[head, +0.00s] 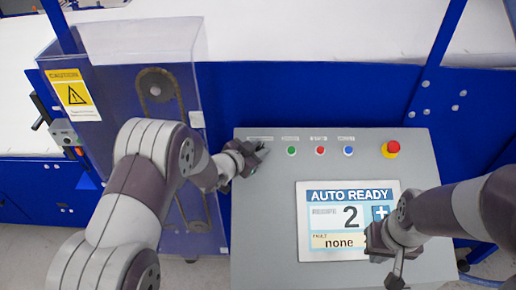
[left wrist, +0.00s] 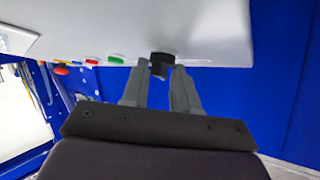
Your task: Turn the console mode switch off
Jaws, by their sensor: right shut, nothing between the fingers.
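The grey console (head: 262,215) stands in front of me with a row of controls along its top edge. The black mode switch (left wrist: 161,60) shows in the left wrist view on the console face; in the head view my gripper largely hides it. My left gripper (head: 259,153) is at the console's upper left, its two fingers (left wrist: 160,75) on either side of the switch. Whether they press on it I cannot tell. My right gripper (head: 395,279) is shut and empty over the console's lower right, in front of the screen's corner.
The screen (head: 330,225) reads AUTO READY, 2 and none. Green (head: 292,151), red (head: 320,151) and blue (head: 348,151) buttons sit right of the switch, then a red emergency stop (head: 393,147) on yellow. A clear guard (head: 140,60) stands left; a blue frame (head: 300,95) runs behind.

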